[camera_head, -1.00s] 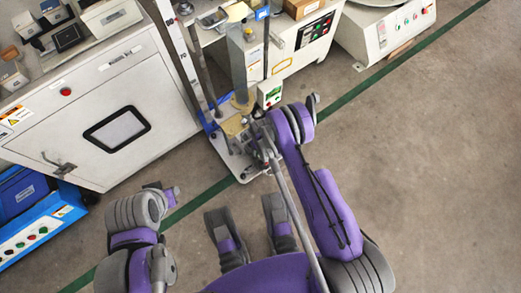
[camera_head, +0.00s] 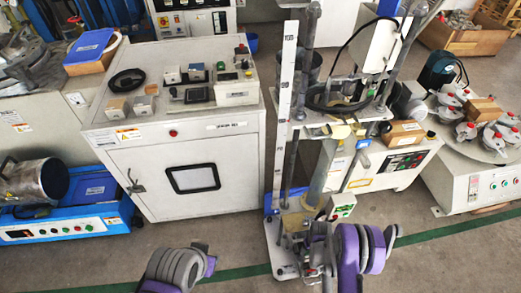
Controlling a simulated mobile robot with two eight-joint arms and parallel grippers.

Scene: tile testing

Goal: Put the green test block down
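My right gripper (camera_head: 308,232) is at the foot of a tall drop-test stand (camera_head: 283,130) with a white ruler scale. Its fingers are small and merge with the stand's metal parts, so I cannot tell if they are open or hold anything. My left gripper (camera_head: 201,248) is low in front of the white cabinet, mostly hidden behind its own grey and purple arm, and its fingers are unclear.
The white cabinet (camera_head: 170,140) carries several small blocks and boxes, including a wooden-faced cube (camera_head: 118,109). A round-table machine (camera_head: 465,150) is at right. Floor is open at lower right.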

